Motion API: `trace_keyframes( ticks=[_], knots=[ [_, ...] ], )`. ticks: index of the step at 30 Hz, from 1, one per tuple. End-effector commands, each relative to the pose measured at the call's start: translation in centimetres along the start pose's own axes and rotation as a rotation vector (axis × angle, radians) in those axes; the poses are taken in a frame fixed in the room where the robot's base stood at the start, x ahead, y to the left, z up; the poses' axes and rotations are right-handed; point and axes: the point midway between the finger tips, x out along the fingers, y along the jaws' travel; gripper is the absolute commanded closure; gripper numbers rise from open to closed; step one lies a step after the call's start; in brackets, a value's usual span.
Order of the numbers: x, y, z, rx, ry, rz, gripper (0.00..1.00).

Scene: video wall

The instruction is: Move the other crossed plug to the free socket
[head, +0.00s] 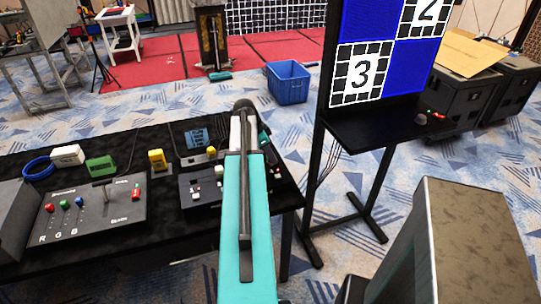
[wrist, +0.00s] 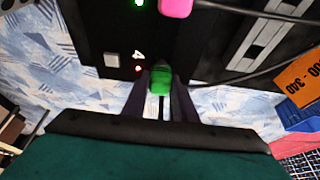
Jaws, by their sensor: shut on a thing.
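In the wrist view my gripper (wrist: 160,98) is shut on a green plug (wrist: 160,77), with dark fingers on both sides. The plug is at the edge of a black panel (wrist: 105,25), beside a red light (wrist: 138,69) and a mark like a 4. I cannot tell whether it is seated in a socket. A dark cable runs right from it. A pink plug (wrist: 176,7) with its own cable sits higher on the panel, near a green light (wrist: 140,2). The video wall (head: 395,50) shows panels 2 and 3 and blue panels.
A black table (head: 130,280) on the left holds a control box (head: 95,212), a switcher, coloured blocks and a blue ring. A blue bin (head: 288,82) stands on the carpet behind. Black cases (head: 475,95) stand right of the wall. A grey block (head: 450,240) is near at right.

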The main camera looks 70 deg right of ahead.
Motion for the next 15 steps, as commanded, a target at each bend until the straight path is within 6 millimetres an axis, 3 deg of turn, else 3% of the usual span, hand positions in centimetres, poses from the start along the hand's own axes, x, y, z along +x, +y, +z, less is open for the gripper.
trace_keyframes(
  ticks=[15],
  knots=[
    [0.67, 0.00, 0.27, 0.000, 0.000, 0.000, 0.96]
  ],
)
